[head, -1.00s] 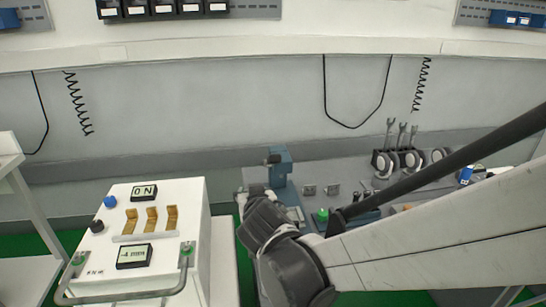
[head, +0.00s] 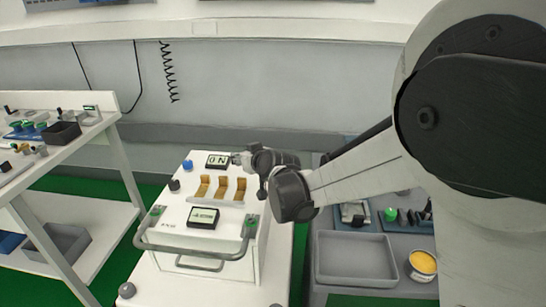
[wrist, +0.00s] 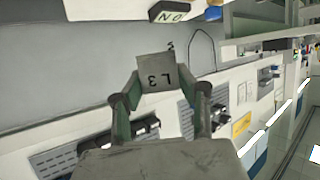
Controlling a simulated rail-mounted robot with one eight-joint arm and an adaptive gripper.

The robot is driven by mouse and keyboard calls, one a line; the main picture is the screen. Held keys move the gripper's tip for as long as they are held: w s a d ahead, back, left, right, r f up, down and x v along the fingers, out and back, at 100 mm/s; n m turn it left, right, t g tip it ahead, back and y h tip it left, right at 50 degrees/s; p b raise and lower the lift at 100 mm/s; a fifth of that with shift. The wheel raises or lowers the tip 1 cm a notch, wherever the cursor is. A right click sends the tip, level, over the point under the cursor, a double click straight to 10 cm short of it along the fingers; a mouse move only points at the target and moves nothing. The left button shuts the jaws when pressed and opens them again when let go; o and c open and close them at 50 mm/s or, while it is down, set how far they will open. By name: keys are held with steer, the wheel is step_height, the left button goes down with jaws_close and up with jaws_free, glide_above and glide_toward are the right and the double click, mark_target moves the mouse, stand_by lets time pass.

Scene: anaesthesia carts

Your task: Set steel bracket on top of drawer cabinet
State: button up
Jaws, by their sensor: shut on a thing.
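My gripper (head: 240,160) is at the back right of the white drawer cabinet (head: 190,238), near its display reading "0N" (head: 217,161). In the wrist view my gripper (wrist: 157,88) is shut on a grey steel bracket (wrist: 155,72) marked "L3", with a finger on each side. The cabinet's white top (wrist: 98,9) and the display (wrist: 170,12) show upside down beyond the bracket. In the head view the bracket is too small and covered to make out. I cannot tell whether it touches the cabinet.
The cabinet top carries three brass clips (head: 222,187), a second display (head: 203,217), knobs and a front handle (head: 193,256). A white shelf cart (head: 75,165) stands left. A bench with a grey tray (head: 355,259) and yellow-filled tub (head: 423,264) lies right.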

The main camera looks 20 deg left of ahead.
steer(key=w+a+n+g+y, duration=0.1)
steer(key=w+a+n+g, duration=0.1)
steer(key=a, duration=0.4)
steer(key=w+d+f+b, duration=0.1)
steer(key=w+f, duration=0.1)
steer(key=w, duration=0.1)
steer(key=w+d+f, duration=0.1)
steer(key=w+f, duration=0.1)
steer(key=w, duration=0.1)
steer(key=w+d+f+b, duration=0.1)
steer(key=w+d+f, duration=0.1)
steer(key=w, duration=0.2)
steer(key=shift+f+b, duration=0.95)
steer(key=shift+f, duration=1.35)
steer(key=shift+f, duration=0.1)
steer(key=o, duration=1.3)
steer(key=shift+c, duration=0.2)
